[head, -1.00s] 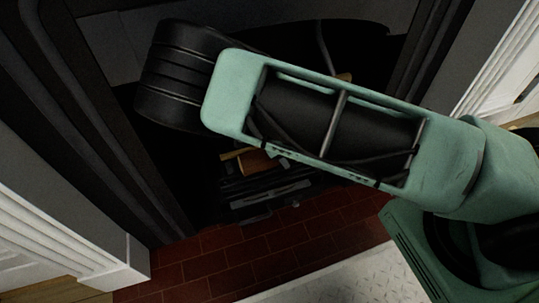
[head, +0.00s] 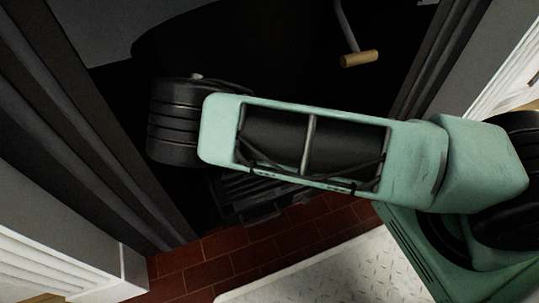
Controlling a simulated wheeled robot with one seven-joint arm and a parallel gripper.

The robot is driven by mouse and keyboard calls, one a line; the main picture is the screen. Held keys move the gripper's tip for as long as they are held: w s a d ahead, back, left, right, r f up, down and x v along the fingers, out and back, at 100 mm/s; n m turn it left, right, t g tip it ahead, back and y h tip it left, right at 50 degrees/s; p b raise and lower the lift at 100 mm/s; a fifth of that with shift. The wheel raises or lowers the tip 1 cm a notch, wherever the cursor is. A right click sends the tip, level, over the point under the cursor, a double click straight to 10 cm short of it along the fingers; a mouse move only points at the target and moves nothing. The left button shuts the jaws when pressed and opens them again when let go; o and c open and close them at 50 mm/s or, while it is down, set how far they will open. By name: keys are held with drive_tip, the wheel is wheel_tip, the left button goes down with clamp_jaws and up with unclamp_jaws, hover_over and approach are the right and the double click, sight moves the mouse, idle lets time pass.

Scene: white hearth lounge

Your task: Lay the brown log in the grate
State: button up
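The grate (head: 262,197) is a dark slatted metal piece low in the fireplace, just above the red brick hearth. It is partly covered by my green and black arm, which crosses the picture from the right. I cannot make out the brown log now; the arm and the dark firebox hide much of the space. My gripper is not visible; only the arm's links and a black rounded joint at the left show.
A tan wooden handle (head: 360,58) hangs on a thin grey rod in the dark firebox, above my arm. Dark side panels and white surround mouldings flank the opening. Red bricks (head: 235,265) lie in front.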

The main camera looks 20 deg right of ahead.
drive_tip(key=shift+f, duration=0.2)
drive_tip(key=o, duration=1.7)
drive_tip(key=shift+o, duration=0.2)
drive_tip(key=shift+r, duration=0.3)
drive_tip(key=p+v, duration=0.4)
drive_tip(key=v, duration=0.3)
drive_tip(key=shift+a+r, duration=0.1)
